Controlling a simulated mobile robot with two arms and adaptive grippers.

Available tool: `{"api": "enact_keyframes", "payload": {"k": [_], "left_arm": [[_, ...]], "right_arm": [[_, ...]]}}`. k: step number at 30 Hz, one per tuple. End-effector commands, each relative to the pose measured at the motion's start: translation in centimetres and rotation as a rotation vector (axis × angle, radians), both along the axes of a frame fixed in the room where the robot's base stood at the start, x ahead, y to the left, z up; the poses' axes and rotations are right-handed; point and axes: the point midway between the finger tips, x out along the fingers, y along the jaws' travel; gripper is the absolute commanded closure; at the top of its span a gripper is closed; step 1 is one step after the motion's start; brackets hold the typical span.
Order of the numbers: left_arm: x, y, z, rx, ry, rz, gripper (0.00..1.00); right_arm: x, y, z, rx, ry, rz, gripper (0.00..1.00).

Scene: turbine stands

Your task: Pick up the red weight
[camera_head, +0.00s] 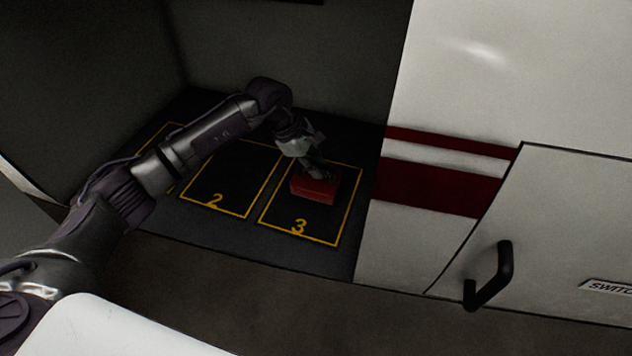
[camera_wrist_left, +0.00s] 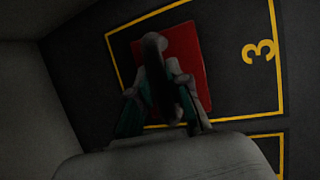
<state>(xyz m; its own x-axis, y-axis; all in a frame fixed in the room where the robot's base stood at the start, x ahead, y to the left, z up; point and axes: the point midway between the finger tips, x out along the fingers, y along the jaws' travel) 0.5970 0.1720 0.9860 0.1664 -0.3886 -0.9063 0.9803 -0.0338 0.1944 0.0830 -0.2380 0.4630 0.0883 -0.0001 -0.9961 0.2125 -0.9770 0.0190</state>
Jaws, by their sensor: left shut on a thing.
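The red weight (camera_head: 315,189) sits inside the yellow-outlined square marked 3 on the dark floor of the bay. I cannot tell whether the weight is lifted off the floor. My right gripper is not in view.
The square marked 2 (camera_head: 214,200) is left of square 3 and looks empty. A white cabinet (camera_head: 450,240) with red stripes and a black handle (camera_head: 490,278) stands close on the right. Dark bay walls (camera_head: 290,50) rise behind and at the left.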

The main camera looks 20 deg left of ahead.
Motion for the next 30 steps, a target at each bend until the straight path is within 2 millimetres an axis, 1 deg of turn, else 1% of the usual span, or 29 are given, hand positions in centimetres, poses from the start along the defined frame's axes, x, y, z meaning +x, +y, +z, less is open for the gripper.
{"api": "enact_keyframes", "payload": {"k": [14, 17, 20, 24, 27, 30], "left_arm": [[0.1, 0.0, 0.5, -0.002, -0.005, 0.001, 1.00], [0.2, 0.0, 1.5, -0.001, -0.008, 0.001, 1.00], [0.2, 0.0, 3.3, -0.002, -0.011, 0.000, 1.00], [0.2, 0.0, 6.1, -0.002, -0.011, 0.000, 1.00], [0.1, 0.0, 7.9, -0.002, -0.009, 0.000, 1.00], [0.1, 0.0, 9.2, -0.002, -0.006, 0.000, 1.00]], "right_arm": [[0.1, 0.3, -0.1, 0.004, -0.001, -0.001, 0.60], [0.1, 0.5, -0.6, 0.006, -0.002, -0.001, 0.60], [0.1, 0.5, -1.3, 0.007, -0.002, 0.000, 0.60], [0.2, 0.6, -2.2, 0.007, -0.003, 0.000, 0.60], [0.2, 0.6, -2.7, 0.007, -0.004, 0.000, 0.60], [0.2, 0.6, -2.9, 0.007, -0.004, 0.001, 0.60]]}}
